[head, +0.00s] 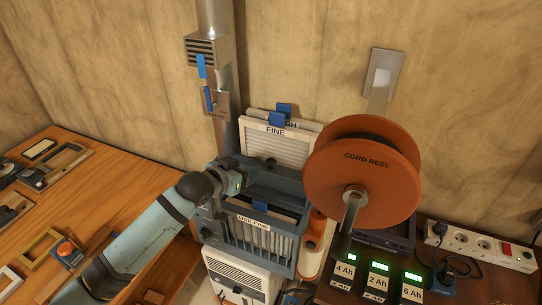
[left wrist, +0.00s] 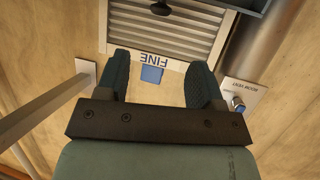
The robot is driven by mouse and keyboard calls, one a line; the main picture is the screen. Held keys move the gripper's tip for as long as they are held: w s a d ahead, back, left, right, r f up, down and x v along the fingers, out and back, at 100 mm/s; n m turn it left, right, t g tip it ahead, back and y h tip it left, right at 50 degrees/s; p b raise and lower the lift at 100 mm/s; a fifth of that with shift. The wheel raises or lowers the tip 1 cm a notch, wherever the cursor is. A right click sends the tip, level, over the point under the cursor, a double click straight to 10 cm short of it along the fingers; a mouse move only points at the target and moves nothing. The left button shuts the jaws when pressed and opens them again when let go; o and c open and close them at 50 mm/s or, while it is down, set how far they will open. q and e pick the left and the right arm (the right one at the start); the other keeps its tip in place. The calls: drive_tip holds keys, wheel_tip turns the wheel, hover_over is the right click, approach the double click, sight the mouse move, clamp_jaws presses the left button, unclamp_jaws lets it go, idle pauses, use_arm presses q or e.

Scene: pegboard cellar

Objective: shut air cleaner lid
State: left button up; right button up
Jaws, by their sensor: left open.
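I cannot tell for sure which part is the lid. A dark knob (head: 270,162) shows low before the panel. My left gripper (head: 240,176) is at the box's left rear edge, open and empty; its fingers (left wrist: 159,78) point toward the panel. My right gripper is not in view.
An orange cord reel (head: 362,165) stands close on the right, hiding part of the box's right side. A metal duct (head: 222,120) rises behind. The wooden bench (head: 120,165) is at left.

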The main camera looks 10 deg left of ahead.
sight(269, 161)
use_arm(q)
drive_tip(key=p+x, duration=0.2)
drive_tip(key=x, duration=0.9)
drive_tip(key=shift+f, duration=0.1)
drive_tip(key=shift+w+d+f, duration=0.2)
drive_tip(key=shift+w+f, duration=0.1)
drive_tip(key=shift+w, duration=0.25)
drive_tip(key=shift+c, duration=1.3)
clamp_jaws()
